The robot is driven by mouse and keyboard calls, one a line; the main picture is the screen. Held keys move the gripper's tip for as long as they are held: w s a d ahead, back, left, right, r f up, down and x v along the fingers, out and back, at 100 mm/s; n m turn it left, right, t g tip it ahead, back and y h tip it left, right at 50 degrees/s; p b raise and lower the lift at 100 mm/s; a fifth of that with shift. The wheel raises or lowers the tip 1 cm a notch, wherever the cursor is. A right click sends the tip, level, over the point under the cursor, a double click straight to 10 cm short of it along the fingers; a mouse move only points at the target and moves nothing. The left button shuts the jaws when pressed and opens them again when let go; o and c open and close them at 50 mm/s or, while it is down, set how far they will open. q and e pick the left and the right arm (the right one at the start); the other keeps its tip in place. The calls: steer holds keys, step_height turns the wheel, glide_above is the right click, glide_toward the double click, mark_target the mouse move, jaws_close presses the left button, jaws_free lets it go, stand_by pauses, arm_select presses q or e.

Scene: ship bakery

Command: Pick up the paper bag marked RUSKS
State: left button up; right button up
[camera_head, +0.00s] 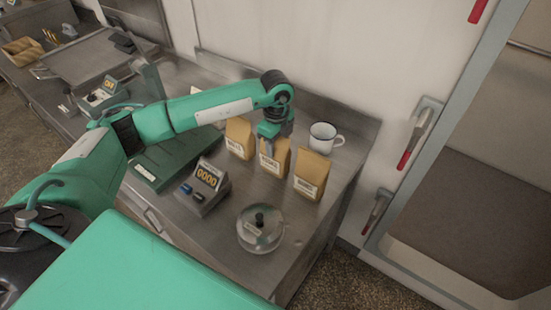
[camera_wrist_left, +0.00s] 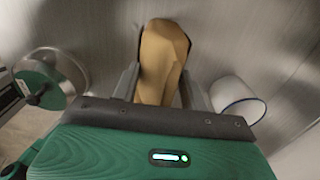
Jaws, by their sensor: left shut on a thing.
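The paper bag marked RUSKS (camera_head: 272,163) is the middle one of three tan bags in a row on the steel counter. My left gripper (camera_head: 270,138) reaches down over its top and is shut on it. In the left wrist view the bag (camera_wrist_left: 162,62) sits between the two fingers of my left gripper (camera_wrist_left: 158,88). The bag looks upright in the head view; I cannot tell whether its base touches the counter. My right gripper is in neither view.
Similar bags stand close on both sides, one left (camera_head: 240,138) and one right (camera_head: 309,176). A white enamel mug (camera_head: 322,137) is behind.

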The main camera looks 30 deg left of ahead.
arm_select(q)
steer(key=shift+r, duration=0.15)
steer(key=shift+c, duration=0.3)
steer(key=shift+r, duration=0.2)
step_height(320, 180, up, 19)
steer(key=b, duration=0.4)
steer(key=shift+b, duration=0.35)
